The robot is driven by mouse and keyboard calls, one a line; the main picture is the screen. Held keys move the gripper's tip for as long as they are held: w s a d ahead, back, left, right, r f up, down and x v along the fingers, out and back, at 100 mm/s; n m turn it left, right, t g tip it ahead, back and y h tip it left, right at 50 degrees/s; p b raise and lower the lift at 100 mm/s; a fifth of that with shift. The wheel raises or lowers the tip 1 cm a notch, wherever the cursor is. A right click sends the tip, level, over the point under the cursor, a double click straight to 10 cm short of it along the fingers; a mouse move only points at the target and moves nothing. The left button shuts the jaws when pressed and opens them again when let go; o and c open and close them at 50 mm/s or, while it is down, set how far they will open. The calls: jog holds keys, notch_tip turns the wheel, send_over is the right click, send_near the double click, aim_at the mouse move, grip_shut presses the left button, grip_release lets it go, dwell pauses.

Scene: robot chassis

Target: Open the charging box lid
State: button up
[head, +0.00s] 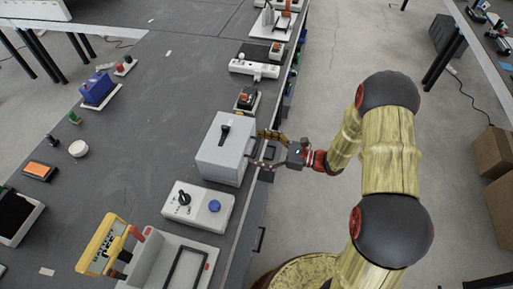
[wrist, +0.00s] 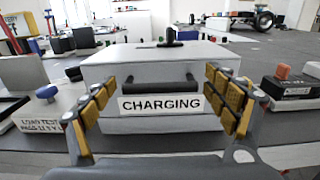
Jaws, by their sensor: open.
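The charging box (head: 222,150) is a light grey box near the right edge of the dark table in the head view, with a black part on its top. In the wrist view the charging box (wrist: 157,62) is straight ahead, with a black handle (wrist: 150,87) on its front and a "CHARGING" label (wrist: 161,104) below it. The lid looks closed. My gripper (head: 262,150) is at the front face of the box. In the wrist view my gripper (wrist: 160,98) is open, with one yellow-padded finger on each side of the handle and label. Contact with the handle cannot be told.
A grey control box (head: 198,206) with a black knob and blue button stands close beside the charging box. A yellow meter (head: 101,244) and a white power strip (head: 254,69) are also on the table (head: 150,130).

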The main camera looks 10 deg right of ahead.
jog(key=shift+a, duration=0.2)
jog(key=shift+c, duration=0.8)
jog(key=c, duration=1.5)
jog(key=shift+c, duration=0.2)
